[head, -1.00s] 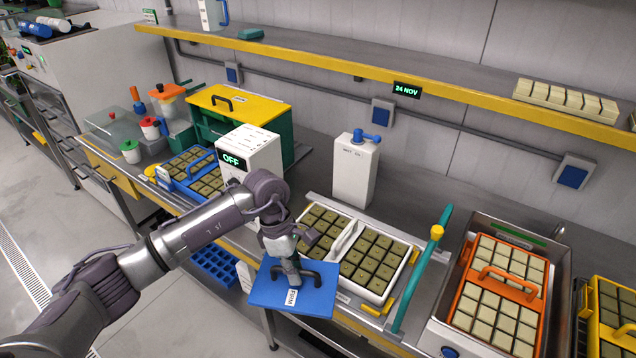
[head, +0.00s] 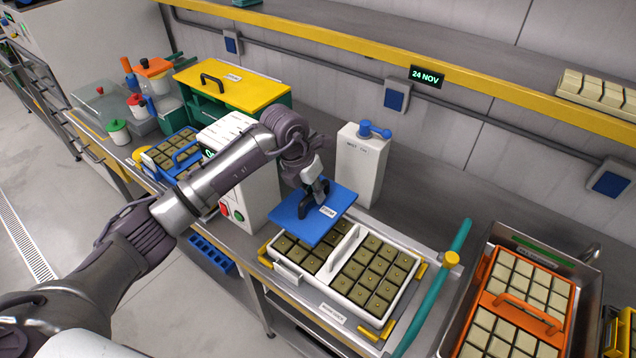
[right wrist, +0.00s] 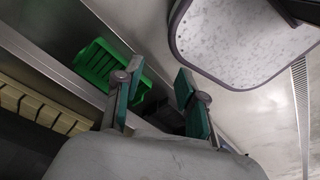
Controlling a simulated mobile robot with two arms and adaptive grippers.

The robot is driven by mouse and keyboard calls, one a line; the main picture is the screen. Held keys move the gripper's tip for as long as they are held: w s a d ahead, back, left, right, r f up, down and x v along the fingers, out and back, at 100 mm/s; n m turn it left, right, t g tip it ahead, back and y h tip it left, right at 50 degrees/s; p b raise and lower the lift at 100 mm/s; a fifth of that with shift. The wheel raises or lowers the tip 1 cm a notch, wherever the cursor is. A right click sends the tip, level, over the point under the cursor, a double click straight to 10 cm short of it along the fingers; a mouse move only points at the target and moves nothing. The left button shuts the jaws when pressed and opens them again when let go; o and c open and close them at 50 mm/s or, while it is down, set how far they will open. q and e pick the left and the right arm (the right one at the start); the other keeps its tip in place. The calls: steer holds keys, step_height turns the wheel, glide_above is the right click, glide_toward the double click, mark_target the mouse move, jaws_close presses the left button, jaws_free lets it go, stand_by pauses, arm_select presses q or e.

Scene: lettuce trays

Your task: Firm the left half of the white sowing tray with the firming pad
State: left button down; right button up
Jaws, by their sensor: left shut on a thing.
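The white sowing tray (head: 330,272) sits on the bench in the head view, split by a white divider into two halves filled with brown soil blocks. My left gripper (head: 314,198) is shut on the black handle of the blue firming pad (head: 290,216). The pad hangs tilted in the picture over the back part of the tray's left half and hides some of its blocks. I cannot tell whether it touches them. My right gripper (right wrist: 158,95) shows in the right wrist view with its two green-padded fingers apart and nothing between them.
A white dispenser (head: 360,160) with a blue tap stands behind the tray. A white box with red and green buttons (head: 262,205) stands to its left. A teal bar (head: 432,295) and an orange tray (head: 551,325) lie to the right. A green crate (right wrist: 95,65) shows in the right wrist view.

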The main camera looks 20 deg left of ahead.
mark_target(311, 207)
arm_select(q)
steer(key=f, duration=0.1)
steer(key=s+f+b, duration=0.1)
steer(key=f+b, duration=0.1)
steer(key=shift+s, duration=0.25)
steer(key=b+x, duration=0.1)
steer(key=x, duration=0.2)
steer(key=shift+w+a+f+b, duration=0.1)
steer(key=shift+a+f+b, duration=0.15)
steer(key=shift+b, duration=0.1)
step_height(311, 207, down, 3)
steer(key=shift+r+b, duration=0.15)
steer(key=shift+b, duration=1)
arm_select(e)
steer(key=s+f, duration=0.4)
steer(key=f, duration=0.2)
steer(key=shift+s+d+f, duration=0.2)
steer(key=shift+f, duration=0.05)
steer(key=shift+w, duration=0.2)
steer(key=shift+w, duration=0.2)
arm_select(q)
steer(key=shift+f+b, duration=0.5)
steer(key=shift+f, duration=0.05)
arm_select(e)
steer(key=shift+a+f, duration=0.25)
steer(key=shift+f, duration=0.2)
